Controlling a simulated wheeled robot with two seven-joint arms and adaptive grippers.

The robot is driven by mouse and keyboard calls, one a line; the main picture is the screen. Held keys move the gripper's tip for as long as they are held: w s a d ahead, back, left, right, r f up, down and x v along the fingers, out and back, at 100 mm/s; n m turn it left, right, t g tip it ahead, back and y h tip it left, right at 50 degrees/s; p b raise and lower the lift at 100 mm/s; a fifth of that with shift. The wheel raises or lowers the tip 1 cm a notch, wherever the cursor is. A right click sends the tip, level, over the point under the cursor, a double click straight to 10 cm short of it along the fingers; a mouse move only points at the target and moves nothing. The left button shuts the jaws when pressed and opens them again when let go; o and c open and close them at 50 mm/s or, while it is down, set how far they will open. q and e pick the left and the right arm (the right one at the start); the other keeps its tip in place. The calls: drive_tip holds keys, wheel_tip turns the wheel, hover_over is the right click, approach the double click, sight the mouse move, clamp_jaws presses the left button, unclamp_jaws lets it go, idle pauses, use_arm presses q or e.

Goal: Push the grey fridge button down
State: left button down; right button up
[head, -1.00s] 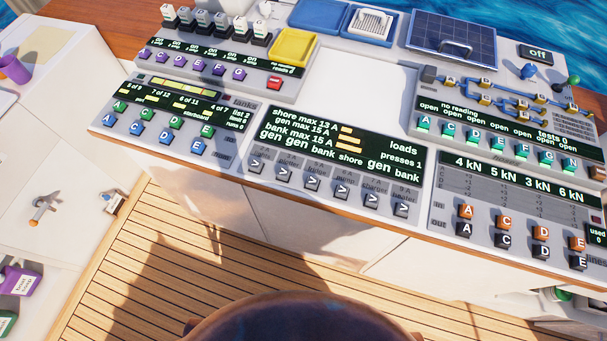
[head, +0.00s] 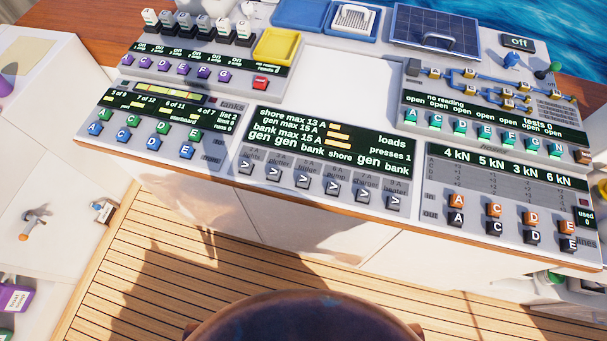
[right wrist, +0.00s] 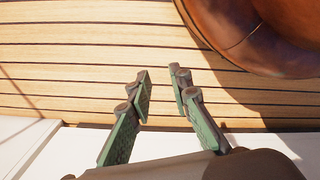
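The loads panel (head: 330,113) is in the middle of the console in the head view. Under its display is a row of several grey buttons marked with arrows, among them one near the row's left (head: 275,174) and one at its right end (head: 394,202). The display reads "presses 1". My right gripper (right wrist: 162,80) shows only in the right wrist view, open and empty above the plank deck, away from the buttons. My left gripper is not in view.
The lines panel with orange and black buttons (head: 494,209) adjoins at the right. A panel with green and blue buttons (head: 160,127) is at the left. A bare white surface (head: 350,85) lies behind the loads panel. The plank deck (head: 160,270) in front is clear.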

clamp_jaws()
idle(1.2)
